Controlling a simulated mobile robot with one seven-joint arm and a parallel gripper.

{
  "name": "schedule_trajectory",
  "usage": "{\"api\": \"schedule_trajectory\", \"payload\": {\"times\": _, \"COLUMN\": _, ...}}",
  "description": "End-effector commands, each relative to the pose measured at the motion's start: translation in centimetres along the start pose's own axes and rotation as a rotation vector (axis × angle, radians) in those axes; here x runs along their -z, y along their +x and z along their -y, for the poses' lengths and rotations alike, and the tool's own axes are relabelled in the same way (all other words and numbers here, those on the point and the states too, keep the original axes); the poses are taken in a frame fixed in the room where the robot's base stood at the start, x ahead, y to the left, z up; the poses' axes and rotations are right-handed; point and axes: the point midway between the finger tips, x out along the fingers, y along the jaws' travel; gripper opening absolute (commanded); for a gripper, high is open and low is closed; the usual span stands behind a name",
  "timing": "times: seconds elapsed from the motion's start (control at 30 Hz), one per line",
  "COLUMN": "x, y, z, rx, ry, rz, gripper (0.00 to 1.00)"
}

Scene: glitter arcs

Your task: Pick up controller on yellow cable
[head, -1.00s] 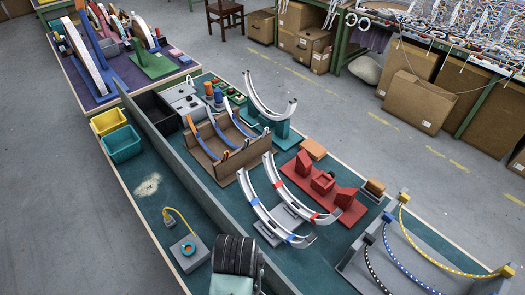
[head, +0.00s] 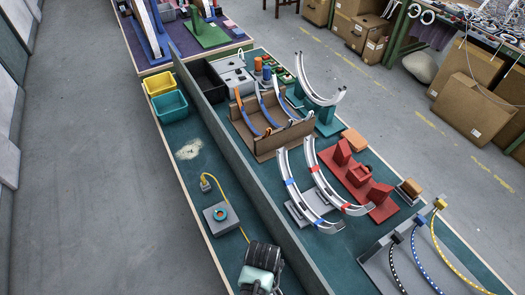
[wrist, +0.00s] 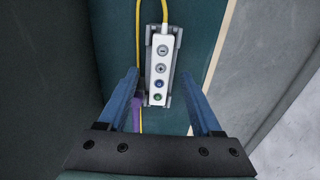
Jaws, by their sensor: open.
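The controller (wrist: 158,70) is a slim white handset with a column of round buttons, seen in the wrist view. It lies in a grey holder (wrist: 149,62), and a yellow cable (wrist: 172,15) leaves its far end. My gripper (wrist: 159,76) has its two blue fingers apart, one on each side of the controller, with visible gaps. I cannot tell how high the fingers are above it. In the head view the yellow cable (head: 223,193) runs from a small plug toward my arm. My arm hides the controller there.
A long grey divider wall (head: 235,150) runs to the right of this strip. Yellow (head: 160,84) and teal (head: 170,106) bins stand farther back. A purple piece (wrist: 137,110) lies by the left finger.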

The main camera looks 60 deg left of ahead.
Motion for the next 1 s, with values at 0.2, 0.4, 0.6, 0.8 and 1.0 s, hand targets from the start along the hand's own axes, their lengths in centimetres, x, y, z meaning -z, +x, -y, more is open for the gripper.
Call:
{"api": "schedule_trajectory", "payload": {"times": 0.2, "x": 0.02, "y": 0.81, "z": -0.02, "rx": -0.001, "ry": -0.001, "rz": 0.000, "gripper": 0.66}}
{"api": "schedule_trajectory", "payload": {"times": 0.4, "x": 0.01, "y": 0.78, "z": -0.02, "rx": -0.001, "ry": -0.001, "rz": 0.000, "gripper": 0.54}}
{"api": "schedule_trajectory", "payload": {"times": 0.6, "x": 0.01, "y": 0.76, "z": -0.02, "rx": -0.001, "ry": -0.001, "rz": 0.000, "gripper": 0.18}}
{"api": "schedule_trajectory", "payload": {"times": 0.8, "x": 0.01, "y": 0.76, "z": -0.02, "rx": -0.001, "ry": -0.001, "rz": 0.000, "gripper": 0.00}}
{"api": "schedule_trajectory", "payload": {"times": 1.0, "x": 0.01, "y": 0.75, "z": -0.02, "rx": -0.001, "ry": -0.001, "rz": 0.000, "gripper": 0.00}}
